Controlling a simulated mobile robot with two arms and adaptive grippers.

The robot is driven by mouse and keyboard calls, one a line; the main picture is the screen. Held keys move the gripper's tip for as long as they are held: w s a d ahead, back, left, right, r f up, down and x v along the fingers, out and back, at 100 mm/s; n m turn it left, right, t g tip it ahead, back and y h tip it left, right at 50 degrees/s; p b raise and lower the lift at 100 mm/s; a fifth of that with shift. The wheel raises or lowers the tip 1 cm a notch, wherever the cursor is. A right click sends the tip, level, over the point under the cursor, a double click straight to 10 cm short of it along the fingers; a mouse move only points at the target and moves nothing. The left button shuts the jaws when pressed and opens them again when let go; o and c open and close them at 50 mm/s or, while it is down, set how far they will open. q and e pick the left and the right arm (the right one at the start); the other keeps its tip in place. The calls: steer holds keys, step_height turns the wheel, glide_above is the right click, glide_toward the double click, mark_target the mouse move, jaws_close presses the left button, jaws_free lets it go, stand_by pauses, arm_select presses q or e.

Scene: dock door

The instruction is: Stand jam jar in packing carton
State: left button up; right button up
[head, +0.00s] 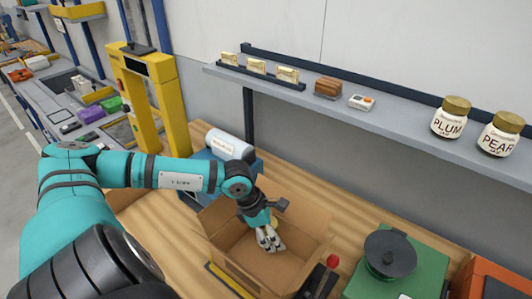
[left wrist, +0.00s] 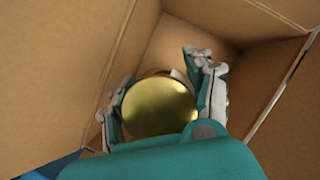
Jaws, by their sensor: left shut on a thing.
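The open packing carton (head: 222,228) stands on the wooden bench in the head view. Its brown walls also surround the gripper in the left wrist view (left wrist: 65,60). My left gripper (head: 270,240) reaches down inside the carton. In the left wrist view its fingers (left wrist: 160,100) are shut around a jar with a round gold lid (left wrist: 159,106). The jar's body and label are hidden below the lid, and I cannot tell whether it touches the carton floor. My right gripper is not in view.
Jars labelled PLUM (head: 449,118) and PEAR (head: 500,134) stand on the grey shelf (head: 395,122) above. A green box with a dark round top (head: 390,255) stands right of the carton. A blue device with a white roll (head: 230,145) is behind it.

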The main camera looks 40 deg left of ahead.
arm_select(q)
steer(key=p, duration=0.2)
glide_above(277, 263)
steer(key=s, duration=0.1)
steer(key=f, duration=0.3)
steer(key=a+f, duration=0.1)
steer(key=f, duration=0.1)
step_height(277, 263, down, 5)
steer(key=shift+f+p, duration=0.1)
steer(key=shift+p, duration=0.7)
steer(key=shift+f, duration=0.2)
steer(key=shift+a, duration=0.1)
steer(key=o, duration=1.5)
steer(key=shift+c, duration=0.2)
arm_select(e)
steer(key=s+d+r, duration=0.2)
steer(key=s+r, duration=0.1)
